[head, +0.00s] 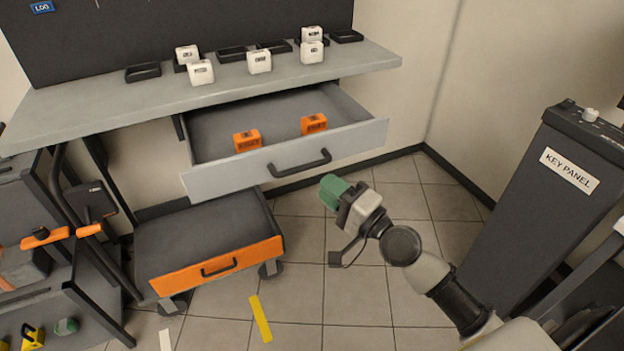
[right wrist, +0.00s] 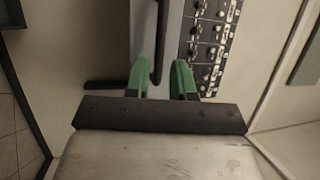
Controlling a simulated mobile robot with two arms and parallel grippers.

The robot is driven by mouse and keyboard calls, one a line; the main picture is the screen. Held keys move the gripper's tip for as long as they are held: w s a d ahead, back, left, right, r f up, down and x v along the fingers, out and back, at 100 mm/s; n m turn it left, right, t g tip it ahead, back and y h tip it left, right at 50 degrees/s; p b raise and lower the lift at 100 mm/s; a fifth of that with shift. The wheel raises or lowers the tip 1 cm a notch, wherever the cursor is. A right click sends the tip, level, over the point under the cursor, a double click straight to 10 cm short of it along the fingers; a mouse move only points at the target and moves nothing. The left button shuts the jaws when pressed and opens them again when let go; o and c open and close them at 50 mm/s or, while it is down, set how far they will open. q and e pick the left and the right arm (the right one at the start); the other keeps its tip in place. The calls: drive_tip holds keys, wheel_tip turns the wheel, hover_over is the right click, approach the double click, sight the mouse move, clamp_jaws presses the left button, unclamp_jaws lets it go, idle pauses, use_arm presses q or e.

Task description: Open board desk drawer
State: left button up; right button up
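The board desk (head: 110,95) has a grey top, and its wide drawer (head: 230,178) is pulled out, with the inside showing. Two orange boxes (head: 247,140) (head: 314,124) stand in the drawer. The dark bar handle (head: 300,163) is on the drawer front. My right gripper (head: 333,190), with green fingers, is just in front of and below the handle's right end. In the right wrist view the fingers are apart, with the end of the dark handle (right wrist: 161,40) in line with the gap between them. My left gripper is not in view.
White blocks (head: 201,72) and black trays (head: 143,71) stand on the desk top. A low wheeled cabinet (head: 205,235) with an orange front is below the drawer. A key panel (head: 560,180) stands at the right. Tiled floor (head: 350,290) is clear in the middle.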

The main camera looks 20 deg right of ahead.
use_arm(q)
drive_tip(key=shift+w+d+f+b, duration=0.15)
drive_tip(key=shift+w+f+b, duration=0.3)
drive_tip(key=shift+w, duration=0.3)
use_arm(e)
drive_tip(key=v, duration=0.3)
drive_tip(key=shift+s, duration=0.1)
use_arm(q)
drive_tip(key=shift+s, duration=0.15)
